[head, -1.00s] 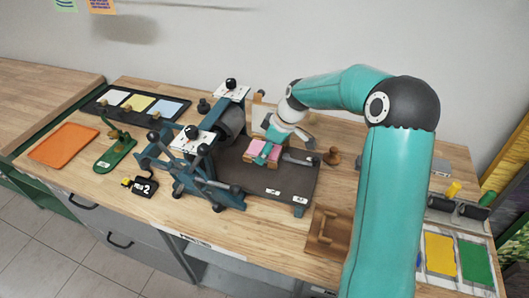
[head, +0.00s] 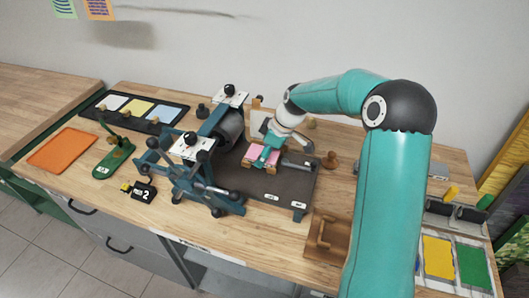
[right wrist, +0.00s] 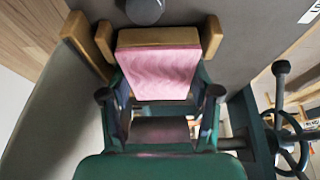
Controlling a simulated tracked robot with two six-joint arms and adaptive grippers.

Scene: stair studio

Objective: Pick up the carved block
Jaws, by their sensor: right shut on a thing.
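The carved block (right wrist: 158,72) is a wooden block with a pink top face. In the head view the pink block (head: 275,159) sits on the dark bed of the press, partly hidden by my gripper. My right gripper (head: 262,158) reaches down over it from the right. In the right wrist view the fingers of my right gripper (right wrist: 160,95) stand at the two sides of the block, shut on it. Whether the block touches the bed cannot be told. My left gripper is not in view.
Wooden pieces (right wrist: 80,38) stand close by the block. The blue press (head: 190,165) with its roller and spoked wheel is left of my gripper. An orange tray (head: 62,148) lies far left.

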